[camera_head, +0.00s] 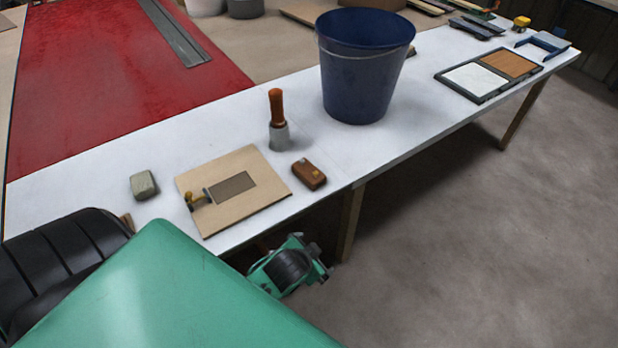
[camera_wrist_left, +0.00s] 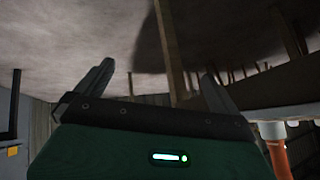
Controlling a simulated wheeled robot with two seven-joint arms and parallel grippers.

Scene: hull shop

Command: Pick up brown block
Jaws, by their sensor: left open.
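The brown block (camera_head: 309,174) lies on the white table, with small yellowish patches on its top. It is to the right of a tan board and close to the table's front edge. A green and black part of my arm shows below the table's front edge in the head view, under the block; its fingers cannot be made out there. In the left wrist view my left gripper (camera_wrist_left: 158,76) has its two fingers wide apart with nothing between them. The block is not seen in that view. My right gripper is not in view.
The tan board (camera_head: 222,215) with a dark rectangle and a small brass-coloured tool lies left of the block. An orange-handled tool (camera_head: 277,120) stands behind. A grey-green block (camera_head: 143,185) is farther left. A blue bucket (camera_head: 358,80) stands behind right. A wooden table leg (camera_head: 350,220) is below.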

